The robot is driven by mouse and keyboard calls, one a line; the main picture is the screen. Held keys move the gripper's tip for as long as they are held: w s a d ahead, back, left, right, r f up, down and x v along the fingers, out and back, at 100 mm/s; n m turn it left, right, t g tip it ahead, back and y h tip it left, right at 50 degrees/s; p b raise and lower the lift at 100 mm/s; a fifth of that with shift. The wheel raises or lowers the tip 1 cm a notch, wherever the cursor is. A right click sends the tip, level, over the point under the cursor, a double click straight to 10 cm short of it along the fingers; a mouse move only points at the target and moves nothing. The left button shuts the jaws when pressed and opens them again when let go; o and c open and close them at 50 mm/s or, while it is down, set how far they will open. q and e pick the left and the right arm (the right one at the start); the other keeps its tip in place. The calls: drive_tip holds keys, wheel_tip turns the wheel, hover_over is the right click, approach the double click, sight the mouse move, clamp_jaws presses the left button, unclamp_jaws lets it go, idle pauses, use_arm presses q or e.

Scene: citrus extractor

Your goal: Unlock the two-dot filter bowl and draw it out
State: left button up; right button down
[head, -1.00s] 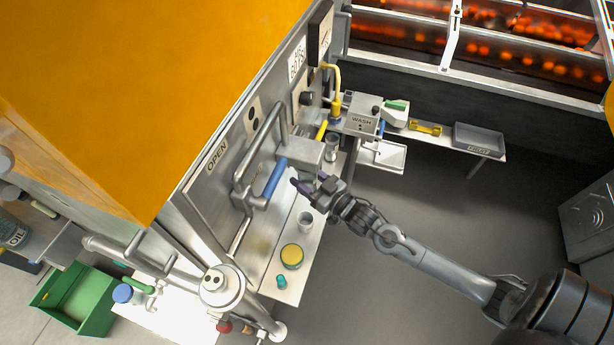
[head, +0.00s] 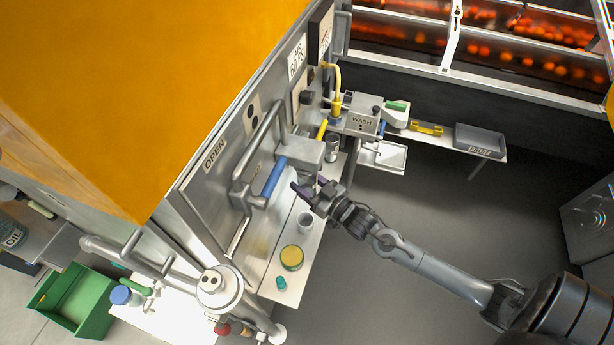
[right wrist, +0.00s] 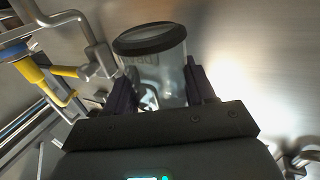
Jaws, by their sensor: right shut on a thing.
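My right gripper (head: 312,191) is just below and to the right of a grey block (head: 306,150) on the machine's front. In the right wrist view, its dark fingers (right wrist: 160,92) are shut on a clear bowl (right wrist: 165,72) with a thick black rim. Nothing visibly covers the rim in that view. Lettering shows faintly through the clear wall. No dots can be made out on the bowl. A plate with two black dots (head: 252,111) is on the panel left of the block. My left gripper is out of view.
A pipe handle with a blue grip (head: 275,177) stands close left of my right gripper. The narrow white shelf below holds a cup (head: 303,222) and a yellow-lidded jar (head: 292,257).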

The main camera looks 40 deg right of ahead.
drive_tip(key=c, duration=0.9)
unclamp_jaws()
clamp_jaws()
drive_tip(key=shift+f+b, duration=0.4)
drive_tip(key=shift+f, duration=0.35)
drive_tip(key=shift+f+b, duration=0.75)
drive_tip(key=shift+f, duration=0.95)
